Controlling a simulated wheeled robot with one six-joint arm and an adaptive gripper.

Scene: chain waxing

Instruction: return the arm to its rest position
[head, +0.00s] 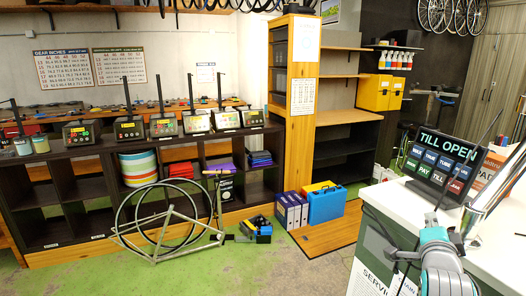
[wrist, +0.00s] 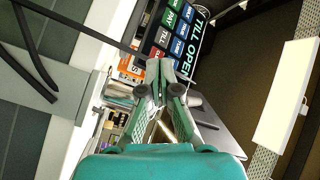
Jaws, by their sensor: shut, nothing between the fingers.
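My gripper (wrist: 160,72) shows in the wrist view, its green and grey fingers drawn together at the tips with nothing held. Its teal body fills the bottom of that view. Behind the fingertips is the till sign (wrist: 178,38), seen turned on its side; I cannot tell the gap between them. In the head view, teal and grey parts of my arm stand at the lower right, in front of the white counter (head: 386,208). The fingers cannot be made out in the head view.
The till sign (head: 442,160) stands on the counter at the right. A bicycle frame (head: 165,238) with wheels leans by the dark shelving (head: 32,200) at the left. A blue case (head: 326,205) and purple binders (head: 291,211) stand on the floor.

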